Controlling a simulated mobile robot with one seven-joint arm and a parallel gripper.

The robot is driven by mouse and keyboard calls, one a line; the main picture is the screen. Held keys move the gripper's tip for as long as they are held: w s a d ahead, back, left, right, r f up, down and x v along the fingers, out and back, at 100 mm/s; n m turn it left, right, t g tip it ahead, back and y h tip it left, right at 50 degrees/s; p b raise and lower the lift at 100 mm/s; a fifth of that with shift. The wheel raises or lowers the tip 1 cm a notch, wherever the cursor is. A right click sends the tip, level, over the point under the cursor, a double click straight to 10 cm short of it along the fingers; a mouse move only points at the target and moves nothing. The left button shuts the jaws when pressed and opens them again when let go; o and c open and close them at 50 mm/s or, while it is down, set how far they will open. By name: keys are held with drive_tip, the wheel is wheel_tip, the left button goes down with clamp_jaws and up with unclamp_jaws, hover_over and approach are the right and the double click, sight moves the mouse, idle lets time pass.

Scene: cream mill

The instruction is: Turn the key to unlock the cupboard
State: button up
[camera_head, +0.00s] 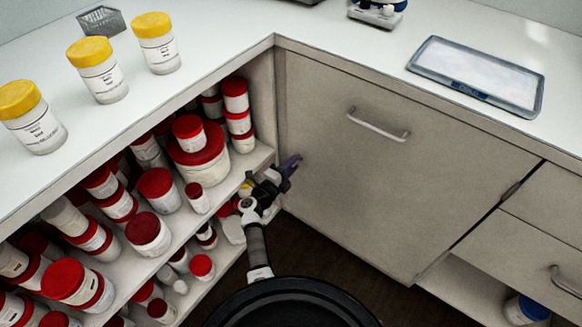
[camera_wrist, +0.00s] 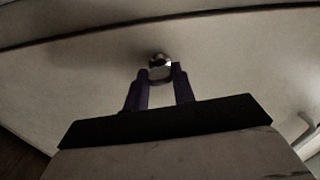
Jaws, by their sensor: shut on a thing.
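The cupboard door (camera_head: 350,170) is a grey panel with a bar handle (camera_head: 378,125), and it stands shut in the head view. My gripper (camera_head: 293,162) is at the left part of the door, low along its edge. In the wrist view my gripper's purple fingers (camera_wrist: 160,75) are closed on the sides of a small key (camera_wrist: 160,73). The key sits at a round metal lock (camera_wrist: 159,59) in the door face (camera_wrist: 90,65). The key's exact angle is hard to tell. In the head view the key and lock are hidden by my gripper.
Open shelves (camera_head: 215,180) packed with red-lidded jars stand close left of my arm. The white counter (camera_head: 220,50) above holds yellow-lidded jars (camera_head: 97,70) and a flat tray (camera_head: 475,75). Drawers (camera_head: 535,210) are at the right. Dark floor lies below the door.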

drive_tip(key=shift+m, duration=0.7)
drive_tip(key=o, duration=1)
drive_tip(key=p+v, duration=0.5)
drive_tip(key=v, duration=0.9)
